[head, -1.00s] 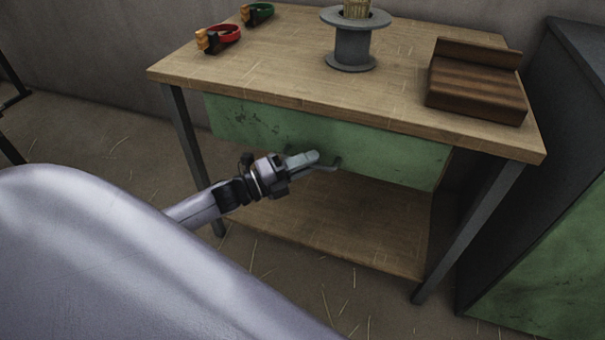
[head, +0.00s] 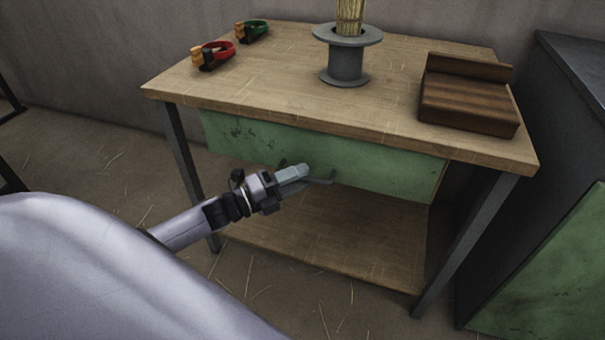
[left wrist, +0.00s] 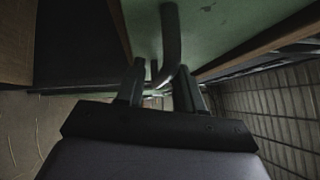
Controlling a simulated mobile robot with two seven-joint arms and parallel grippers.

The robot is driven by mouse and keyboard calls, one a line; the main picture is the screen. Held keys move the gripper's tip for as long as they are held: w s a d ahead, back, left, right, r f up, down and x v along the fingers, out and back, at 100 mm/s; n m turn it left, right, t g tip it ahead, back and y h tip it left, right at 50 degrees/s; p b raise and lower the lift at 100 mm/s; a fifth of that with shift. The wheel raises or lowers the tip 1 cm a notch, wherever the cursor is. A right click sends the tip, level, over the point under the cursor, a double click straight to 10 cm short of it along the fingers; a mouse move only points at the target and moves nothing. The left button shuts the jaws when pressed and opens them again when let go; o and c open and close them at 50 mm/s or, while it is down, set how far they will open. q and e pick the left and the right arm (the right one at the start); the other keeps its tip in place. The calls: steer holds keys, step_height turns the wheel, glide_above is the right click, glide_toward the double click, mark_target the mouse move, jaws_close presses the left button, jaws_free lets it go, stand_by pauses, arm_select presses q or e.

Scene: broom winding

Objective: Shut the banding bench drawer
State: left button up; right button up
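The banding bench drawer (head: 385,172) has a worn green front under the wooden bench top. Its front is near the top's front edge; I cannot tell how far out it sits. A dark bar handle (head: 322,181) is on the front, and it also shows in the left wrist view (left wrist: 171,45). My left gripper (head: 300,172) is at the handle. In the left wrist view its two fingers (left wrist: 160,92) stand apart with the handle bar between them, and I see gaps beside the bar. My right gripper is not in view.
The bench top (head: 270,85) carries a grey spool (head: 346,62) with straw in it, a brown wooden block (head: 468,100), and red (head: 212,54) and green (head: 252,31) banding items. A lower shelf (head: 330,245) lies below the drawer. A dark cabinet (head: 575,75) stands at right.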

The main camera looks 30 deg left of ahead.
arm_select(q)
steer(key=shift+p+v, duration=0.4)
steer(key=shift+v, duration=2.4)
steer(key=shift+a+r, duration=0.1)
steer(key=shift+r, duration=0.05)
